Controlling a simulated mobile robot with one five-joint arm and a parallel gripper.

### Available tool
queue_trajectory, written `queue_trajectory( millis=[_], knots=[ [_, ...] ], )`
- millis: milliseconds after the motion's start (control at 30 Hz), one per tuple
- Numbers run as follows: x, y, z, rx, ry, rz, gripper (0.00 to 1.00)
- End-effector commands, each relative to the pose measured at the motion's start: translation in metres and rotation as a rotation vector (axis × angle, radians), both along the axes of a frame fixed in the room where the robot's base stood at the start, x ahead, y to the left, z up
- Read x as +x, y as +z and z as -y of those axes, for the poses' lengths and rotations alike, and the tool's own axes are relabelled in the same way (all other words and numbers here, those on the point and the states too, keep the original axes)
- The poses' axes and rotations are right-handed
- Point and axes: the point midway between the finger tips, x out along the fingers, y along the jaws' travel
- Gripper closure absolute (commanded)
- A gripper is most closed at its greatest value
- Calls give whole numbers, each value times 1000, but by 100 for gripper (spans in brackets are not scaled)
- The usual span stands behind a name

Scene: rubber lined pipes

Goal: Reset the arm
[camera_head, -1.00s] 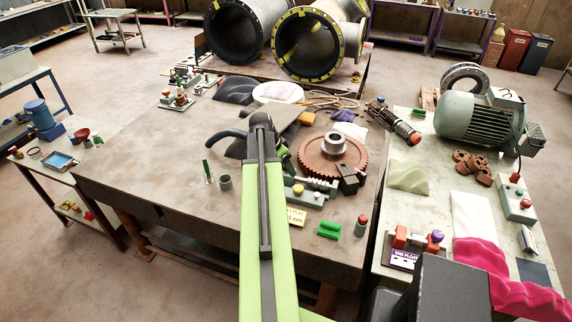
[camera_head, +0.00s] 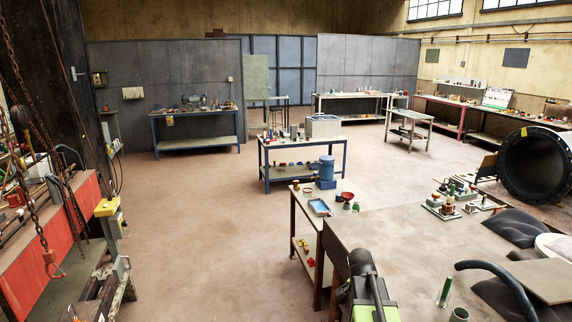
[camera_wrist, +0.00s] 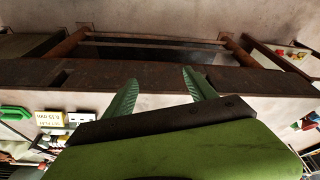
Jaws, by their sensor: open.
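My gripper (camera_wrist: 161,76) shows in the wrist view as two green ribbed fingers. They stand apart with nothing between them. Behind the fingers lies the dark front edge of the large worktable (camera_wrist: 260,77), with its rusty frame and the floor beyond. In the head view only part of my green and black arm shows at the bottom, beside the left edge of the worktable (camera_head: 410,250). The gripper itself is not visible in the head view.
In the wrist view a green block (camera_wrist: 15,112) and a yellow label (camera_wrist: 48,118) lie left of my gripper. In the head view a small side table (camera_head: 305,211) stands near my arm. A red bench (camera_head: 60,240) with chains is at left. Open floor (camera_head: 200,240) lies between.

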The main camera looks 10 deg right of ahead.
Motion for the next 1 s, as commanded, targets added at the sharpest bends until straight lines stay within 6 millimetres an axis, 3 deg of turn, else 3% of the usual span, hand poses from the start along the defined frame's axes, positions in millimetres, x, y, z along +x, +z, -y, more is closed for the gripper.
queue_trajectory(
  millis=[33,100,200,300,333,433,533,800,1000],
  knots=[
    [5,-14,-43,16,102,-15,35],
    [8,-23,-97,41,254,-42,35],
    [1,-35,-167,78,481,-85,35],
    [-18,-43,-226,123,737,-139,35],
    [-27,-44,-237,142,823,-158,35],
    [-42,-41,-243,183,1014,-196,35],
    [-45,-41,-247,196,1145,-219,35],
    [-46,-41,-245,190,1207,-230,35],
    [-45,-41,-245,191,1205,-229,59]
  ],
)
